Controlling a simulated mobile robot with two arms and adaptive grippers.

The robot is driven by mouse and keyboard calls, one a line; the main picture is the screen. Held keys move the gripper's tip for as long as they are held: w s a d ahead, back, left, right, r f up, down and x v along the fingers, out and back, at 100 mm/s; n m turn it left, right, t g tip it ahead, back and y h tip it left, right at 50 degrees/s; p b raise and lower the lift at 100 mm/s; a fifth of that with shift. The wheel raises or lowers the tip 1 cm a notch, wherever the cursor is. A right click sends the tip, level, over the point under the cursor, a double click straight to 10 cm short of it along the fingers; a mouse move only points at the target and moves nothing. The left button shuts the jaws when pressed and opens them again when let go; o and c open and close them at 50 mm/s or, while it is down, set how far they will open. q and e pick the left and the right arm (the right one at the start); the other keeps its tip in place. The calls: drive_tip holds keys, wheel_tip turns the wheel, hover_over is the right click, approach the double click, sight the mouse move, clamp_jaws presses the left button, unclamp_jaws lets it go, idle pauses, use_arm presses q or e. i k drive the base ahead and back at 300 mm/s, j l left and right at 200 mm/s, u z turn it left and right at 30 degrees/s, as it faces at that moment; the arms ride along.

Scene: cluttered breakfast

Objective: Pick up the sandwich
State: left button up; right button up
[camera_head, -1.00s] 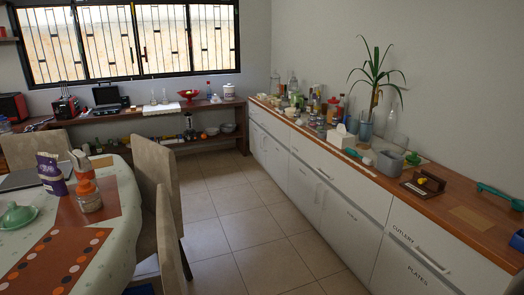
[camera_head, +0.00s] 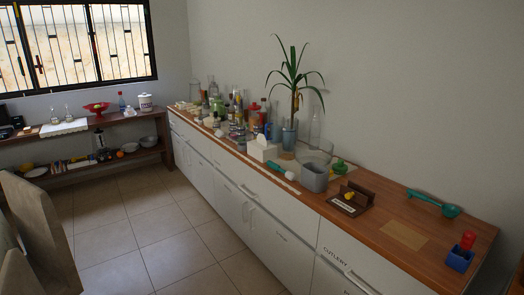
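I cannot make out a sandwich in the head view. The long wooden counter (camera_head: 405,234) runs along the right wall and holds many small items, some too small to tell apart. Neither of my grippers is in view.
On the counter stand a potted plant (camera_head: 290,138), a tissue box (camera_head: 262,149), a grey container (camera_head: 314,178), a brown wooden holder (camera_head: 352,198), a green-handled tool (camera_head: 434,203) and a blue box (camera_head: 460,259). Chairs (camera_head: 38,225) stand at left. The tiled floor (camera_head: 140,230) between is clear.

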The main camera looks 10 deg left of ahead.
sight(26, 130)
drive_tip(key=i+u, duration=0.3)
drive_tip(key=i, duration=0.2)
drive_tip(key=i+l+u, duration=0.15)
drive_tip(key=i+u, duration=0.15)
drive_tip(key=i, duration=0.15)
drive_tip(key=i+j+u, duration=0.25)
drive_tip(key=i+u, duration=0.2)
drive_tip(key=i, duration=0.35)
drive_tip(key=i+l+u, duration=0.1)
drive_tip(key=i+u, duration=0.4)
drive_tip(key=i, duration=0.35)
drive_tip(key=i+u, duration=0.1)
drive_tip(key=i, duration=0.6)
drive_tip(key=i+l, duration=0.1)
drive_tip(key=i, duration=0.6)
drive_tip(key=i+l+u, duration=0.15)
drive_tip(key=i, duration=0.55)
drive_tip(key=i+j+u, duration=0.1)
drive_tip(key=i+u, duration=0.2)
drive_tip(key=i, duration=0.3)
drive_tip(key=i+l+u, duration=0.1)
drive_tip(key=i+u, duration=0.15)
drive_tip(key=i, duration=0.4)
drive_tip(key=i+l+u, duration=0.3)
drive_tip(key=i, duration=0.3)
drive_tip(key=i+j+z, duration=0.45)
drive_tip(key=i+j, duration=0.65)
drive_tip(key=j, duration=0.1)
